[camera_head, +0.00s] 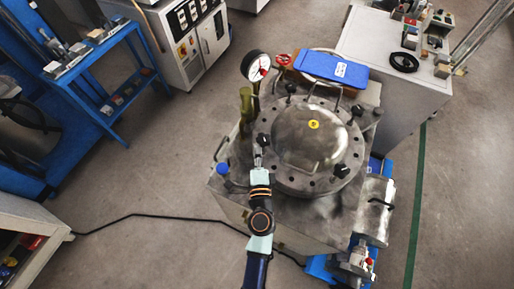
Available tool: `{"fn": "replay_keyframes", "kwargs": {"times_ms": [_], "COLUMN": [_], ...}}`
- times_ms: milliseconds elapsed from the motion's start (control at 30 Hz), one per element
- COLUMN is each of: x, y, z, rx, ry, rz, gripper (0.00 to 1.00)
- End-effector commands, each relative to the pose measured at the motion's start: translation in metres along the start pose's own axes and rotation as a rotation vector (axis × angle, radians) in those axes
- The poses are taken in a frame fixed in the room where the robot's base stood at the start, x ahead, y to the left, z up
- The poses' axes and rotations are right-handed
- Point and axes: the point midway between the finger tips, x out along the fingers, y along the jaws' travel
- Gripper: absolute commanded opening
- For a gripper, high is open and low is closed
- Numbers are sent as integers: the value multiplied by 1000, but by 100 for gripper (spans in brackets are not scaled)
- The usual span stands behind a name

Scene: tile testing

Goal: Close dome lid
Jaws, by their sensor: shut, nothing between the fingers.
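The dome lid (297,141) is a shiny metal dome with a yellow round mark on top and a handle at its front. It sits over a round, holed metal flange (284,180) on the test machine, and appears lowered. Several black knobs stand around the rim. My gripper (260,150) is shut and empty at the left edge of the flange, near a black knob (262,140). I cannot tell if it touches the knob or lid. My arm comes up from the bottom of the picture.
A pressure gauge (255,66) and an olive-green post (245,104) stand left of the dome. A metal cylinder (376,210) is at the right. A grey cabinet (385,50) stands behind right. Open floor lies left.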

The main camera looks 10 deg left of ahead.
Motion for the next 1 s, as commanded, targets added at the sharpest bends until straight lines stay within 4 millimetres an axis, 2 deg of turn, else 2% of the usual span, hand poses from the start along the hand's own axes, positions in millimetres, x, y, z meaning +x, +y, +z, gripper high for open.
{"fn": "replay_keyframes", "kwargs": {"times_ms": [100, 200, 300, 500, 633, 1000], "x": [-20, -30, -40, -52, -55, -55], "y": [1, -1, -2, -1, 0, 0], "z": [-2, 30, 54, 86, 92, 92], "rx": [0, 0, 0, 0, 0, 0], "ry": [0, -10, -8, -5, -3, -1], "rz": [2, 3, 2, 2, 1, 0], "gripper": [0, 0, 0, 0, 0, 0]}}
